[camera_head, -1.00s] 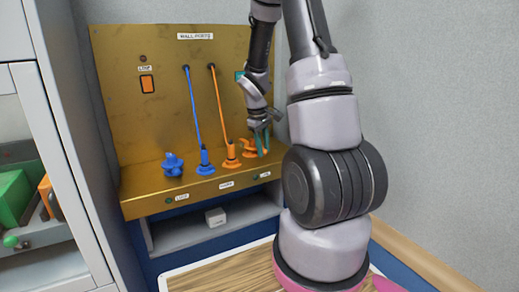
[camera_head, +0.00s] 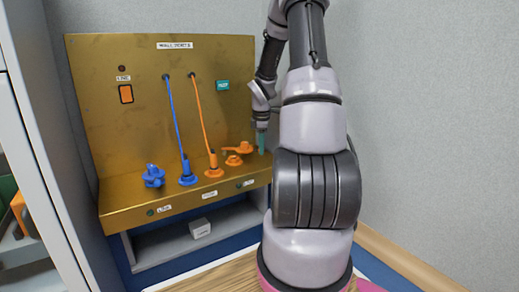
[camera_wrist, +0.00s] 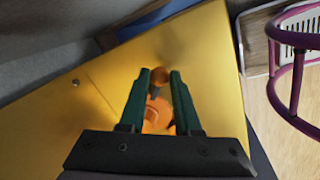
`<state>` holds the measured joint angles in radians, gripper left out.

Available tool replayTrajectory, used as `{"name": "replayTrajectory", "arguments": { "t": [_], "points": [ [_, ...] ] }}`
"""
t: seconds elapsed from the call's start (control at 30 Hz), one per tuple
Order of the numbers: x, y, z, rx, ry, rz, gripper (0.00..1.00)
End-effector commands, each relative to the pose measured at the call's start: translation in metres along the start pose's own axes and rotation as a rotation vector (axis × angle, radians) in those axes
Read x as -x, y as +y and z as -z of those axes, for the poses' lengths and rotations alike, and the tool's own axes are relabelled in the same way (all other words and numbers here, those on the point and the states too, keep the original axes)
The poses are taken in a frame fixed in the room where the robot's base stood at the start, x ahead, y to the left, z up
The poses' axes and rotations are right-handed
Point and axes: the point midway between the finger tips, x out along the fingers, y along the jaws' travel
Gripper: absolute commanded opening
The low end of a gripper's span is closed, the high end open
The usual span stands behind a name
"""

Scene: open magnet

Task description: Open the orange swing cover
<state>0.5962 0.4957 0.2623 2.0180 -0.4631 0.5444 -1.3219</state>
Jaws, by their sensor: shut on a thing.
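The orange swing cover (camera_head: 242,148) is at the right end of the gold wall panel's ledge, above a low orange base (camera_head: 234,160). My gripper (camera_head: 261,146) is at the right end of the ledge, its teal fingers pointing down beside the cover's right end. In the wrist view, the two teal fingers are shut on a round orange knob (camera_wrist: 159,76) of the cover. More orange parts (camera_wrist: 157,115) show between the fingers, partly hidden by the gripper. I cannot tell exactly how far the cover is swung.
A blue plug (camera_head: 187,172) and an orange plug (camera_head: 213,166) with cables stand left of the cover. A blue knobbed fitting (camera_head: 153,176) is farther left. A grey wall lies to the right.

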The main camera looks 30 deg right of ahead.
Motion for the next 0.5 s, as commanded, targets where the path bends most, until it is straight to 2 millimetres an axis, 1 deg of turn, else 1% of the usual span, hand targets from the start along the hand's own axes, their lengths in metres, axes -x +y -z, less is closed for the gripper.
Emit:
{"name": "replayTrajectory", "arguments": {
  "t": [0.2,0.5],
  "points": [
    [-0.0009,0.0063,-0.0005,0.041,0.008,-0.001,0.00],
    [-0.0010,0.0071,-0.0006,0.047,0.009,-0.001,0.00]
  ]
}}
